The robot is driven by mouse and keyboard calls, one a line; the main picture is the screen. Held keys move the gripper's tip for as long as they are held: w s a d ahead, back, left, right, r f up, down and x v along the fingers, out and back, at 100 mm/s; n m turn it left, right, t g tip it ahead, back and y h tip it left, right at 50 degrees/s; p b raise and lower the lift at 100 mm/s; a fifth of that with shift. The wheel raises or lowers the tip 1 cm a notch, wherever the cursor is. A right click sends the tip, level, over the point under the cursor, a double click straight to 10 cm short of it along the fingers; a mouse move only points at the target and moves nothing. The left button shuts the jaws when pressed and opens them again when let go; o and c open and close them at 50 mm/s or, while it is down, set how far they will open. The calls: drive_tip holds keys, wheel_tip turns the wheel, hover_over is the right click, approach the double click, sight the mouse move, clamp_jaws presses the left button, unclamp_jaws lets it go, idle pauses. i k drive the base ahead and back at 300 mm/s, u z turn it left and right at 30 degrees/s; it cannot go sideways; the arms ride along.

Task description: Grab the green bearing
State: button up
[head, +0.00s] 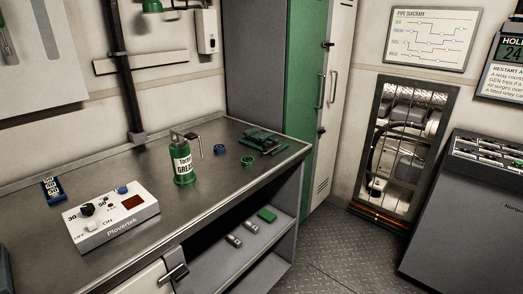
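A small green ring that looks like the green bearing (247,161) lies flat on the metal workbench (135,172), near its front right edge. A similar blue ring (219,149) lies a little to its left and farther back. Both are apart from the things around them. My gripper is not in view.
A green grease can (183,165) stands left of the rings. A green tool or vise (263,141) lies just behind the green ring. A white control box (111,215) sits at the bench's front left. A shelf (240,252) is below. Tread-plate floor (345,250) is clear at right.

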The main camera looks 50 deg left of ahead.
sight(246, 161)
drive_tip(key=u, duration=0.65)
drive_tip(key=i, duration=1.7)
drive_tip(key=u, duration=1.2)
drive_tip(key=i, duration=0.5)
drive_tip(key=u, duration=0.25)
